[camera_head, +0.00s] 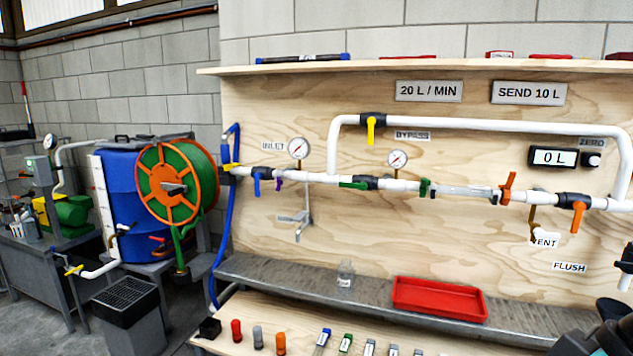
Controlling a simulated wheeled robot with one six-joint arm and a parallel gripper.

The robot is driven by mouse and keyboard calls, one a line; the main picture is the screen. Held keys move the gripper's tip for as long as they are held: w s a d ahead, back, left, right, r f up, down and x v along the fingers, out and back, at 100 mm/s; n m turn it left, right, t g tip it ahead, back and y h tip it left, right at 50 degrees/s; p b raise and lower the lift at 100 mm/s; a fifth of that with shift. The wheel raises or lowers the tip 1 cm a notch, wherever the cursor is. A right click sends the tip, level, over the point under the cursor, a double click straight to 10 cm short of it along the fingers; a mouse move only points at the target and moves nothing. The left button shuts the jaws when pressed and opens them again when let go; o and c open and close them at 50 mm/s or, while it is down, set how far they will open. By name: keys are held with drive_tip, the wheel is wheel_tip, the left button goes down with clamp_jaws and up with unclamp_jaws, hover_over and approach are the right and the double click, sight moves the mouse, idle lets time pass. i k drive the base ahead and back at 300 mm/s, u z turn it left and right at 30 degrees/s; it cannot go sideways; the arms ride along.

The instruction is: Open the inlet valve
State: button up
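The inlet valve (262,173) sits at the left end of the white pipe on the plywood panel, below the INLET label (273,146). Its blue handle (256,187) hangs straight down, across the line of the pipe. A round pressure gauge (298,148) stands above the pipe just right of it. Dark parts in the lower right corner look like my gripper (608,330), cut off by the frame edge. They are far from the inlet valve, and I cannot make out the fingers or anything between them.
A yellow-handled valve (371,128) is on the upper bypass pipe. Green (354,185) and orange (577,215) handles are further right. A red tray (440,298) and a small clear bottle (345,274) rest on the grey ledge below. A blue hose (224,225) runs down left of the panel.

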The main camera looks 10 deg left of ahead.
sight(257, 175)
drive_tip(key=z, duration=0.25)
drive_tip(key=i, duration=0.65)
drive_tip(key=u, duration=0.65)
drive_tip(key=i, duration=0.7)
drive_tip(key=u, duration=1.15)
drive_tip(key=k, duration=0.6)
drive_tip(key=u, duration=0.9)
drive_tip(key=i, duration=0.75)
drive_tip(key=z, duration=0.8)
drive_tip(key=i, duration=0.7)
drive_tip(key=z, duration=0.85)
